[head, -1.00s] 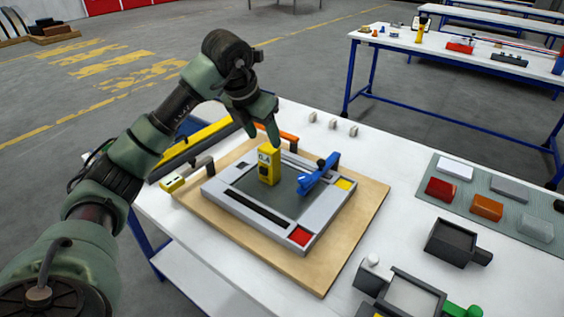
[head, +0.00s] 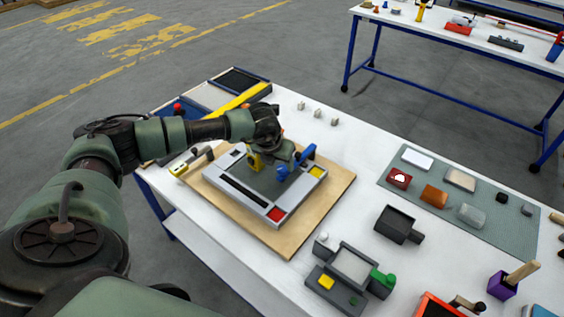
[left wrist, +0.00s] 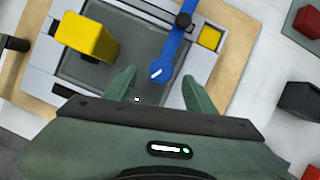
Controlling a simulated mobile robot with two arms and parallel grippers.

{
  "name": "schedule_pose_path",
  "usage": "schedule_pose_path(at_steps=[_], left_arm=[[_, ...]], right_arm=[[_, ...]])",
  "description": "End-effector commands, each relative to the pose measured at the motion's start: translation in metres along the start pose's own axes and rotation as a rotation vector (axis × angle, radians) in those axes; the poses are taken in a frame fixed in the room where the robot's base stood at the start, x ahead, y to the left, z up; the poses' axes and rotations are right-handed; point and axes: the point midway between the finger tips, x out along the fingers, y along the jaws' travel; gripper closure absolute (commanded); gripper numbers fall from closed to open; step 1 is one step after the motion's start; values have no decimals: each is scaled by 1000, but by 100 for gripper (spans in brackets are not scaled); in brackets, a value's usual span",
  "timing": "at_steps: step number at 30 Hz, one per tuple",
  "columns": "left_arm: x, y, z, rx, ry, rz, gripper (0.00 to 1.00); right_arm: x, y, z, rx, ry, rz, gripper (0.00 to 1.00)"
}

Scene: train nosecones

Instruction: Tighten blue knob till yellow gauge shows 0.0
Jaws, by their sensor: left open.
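The blue knob (head: 282,175) sits at the near end of a blue clamp arm (head: 303,156) on a grey frame (head: 215,178). In the left wrist view the knob (left wrist: 159,72) has a white line on its top. The yellow gauge (head: 254,161) stands on the dark plate inside the frame, partly hidden by my arm; its reading is not visible. It also shows in the left wrist view (left wrist: 87,38). My left gripper (left wrist: 160,85) is open above the frame, with its fingers on either side of the knob's near side; contact cannot be told. My right gripper is not in view.
The frame lies on a wooden board (head: 330,204) on a white table (head: 345,150). A yellow-and-black bar (head: 240,101) and a grey handle (head: 193,160) are near my arm. A grey mat (head: 520,215) with several coloured blocks lies at the right.

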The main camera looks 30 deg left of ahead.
Motion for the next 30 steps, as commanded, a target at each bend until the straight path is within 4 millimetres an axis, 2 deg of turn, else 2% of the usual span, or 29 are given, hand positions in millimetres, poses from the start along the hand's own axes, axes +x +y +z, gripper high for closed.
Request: schedule_pose_path(at_steps=[1, 7, 17, 18, 24, 30], left_arm=[[6, 0, 0, 0, 3, 1, 45], [29, -1, 1, 1, 1, 0, 45], [36, 0, 0, 1, 0, 1, 45], [36, 0, 0, 1, 0, 1, 48], [36, 0, 0, 1, -1, 1, 100], [36, 1, 0, 8, -1, -2, 100]], right_arm=[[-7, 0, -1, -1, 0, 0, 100], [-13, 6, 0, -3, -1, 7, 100], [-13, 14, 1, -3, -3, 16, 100], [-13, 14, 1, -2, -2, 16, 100], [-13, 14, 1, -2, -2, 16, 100], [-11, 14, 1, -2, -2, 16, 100]])
